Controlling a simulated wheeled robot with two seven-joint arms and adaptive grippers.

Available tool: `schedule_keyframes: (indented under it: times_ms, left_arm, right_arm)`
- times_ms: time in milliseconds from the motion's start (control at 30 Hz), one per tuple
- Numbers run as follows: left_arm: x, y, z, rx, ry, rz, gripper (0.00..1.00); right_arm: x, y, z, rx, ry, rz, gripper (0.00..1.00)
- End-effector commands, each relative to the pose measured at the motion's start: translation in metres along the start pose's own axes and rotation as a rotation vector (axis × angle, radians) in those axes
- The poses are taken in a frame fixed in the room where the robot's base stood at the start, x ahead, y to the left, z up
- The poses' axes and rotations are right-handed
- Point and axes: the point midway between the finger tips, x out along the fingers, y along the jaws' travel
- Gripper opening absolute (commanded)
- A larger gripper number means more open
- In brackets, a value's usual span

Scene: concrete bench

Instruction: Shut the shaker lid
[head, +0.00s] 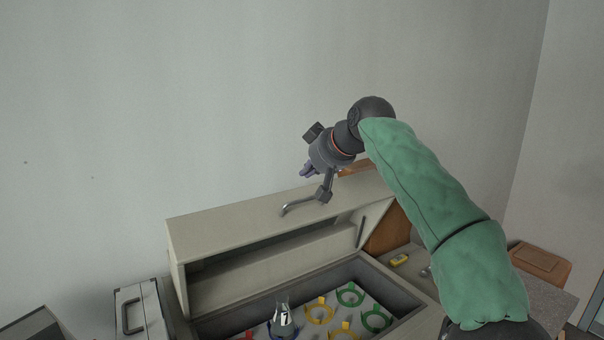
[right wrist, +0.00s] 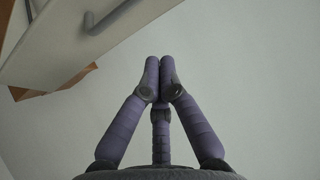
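The shaker (head: 410,327) stands on the bench with its beige lid (head: 235,228) raised, so the tray inside is open to view. A grey bar handle (head: 298,206) sits on the lid's front; the lid and handle (right wrist: 108,18) also show at the top left of the right wrist view. My right gripper (head: 306,171) is in the air above and close to the lid's upper edge. In the wrist view its purple fingers (right wrist: 160,62) are together at the tips, with nothing between them. It appears apart from the handle. My left gripper is out of view.
Inside the shaker are yellow and green ring clamps (head: 350,295) and a flask (head: 283,318). A grey case (head: 142,310) stands to the left. A small yellow item (head: 400,260) lies on the bench to the right. A wall is behind.

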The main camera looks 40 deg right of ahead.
Motion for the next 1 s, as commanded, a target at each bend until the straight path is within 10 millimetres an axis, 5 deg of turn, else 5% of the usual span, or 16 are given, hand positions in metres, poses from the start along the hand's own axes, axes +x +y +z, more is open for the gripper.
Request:
schedule_keyframes:
  times_ms: [500, 1000]
  left_arm:
    - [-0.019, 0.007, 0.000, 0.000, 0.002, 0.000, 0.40]
    - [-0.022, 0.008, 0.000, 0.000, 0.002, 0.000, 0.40]
  right_arm:
    - [0.089, -0.001, 0.000, 0.001, -0.005, -0.001, 0.00]
    - [0.062, 0.000, 0.031, 0.000, -0.002, -0.001, 0.00]
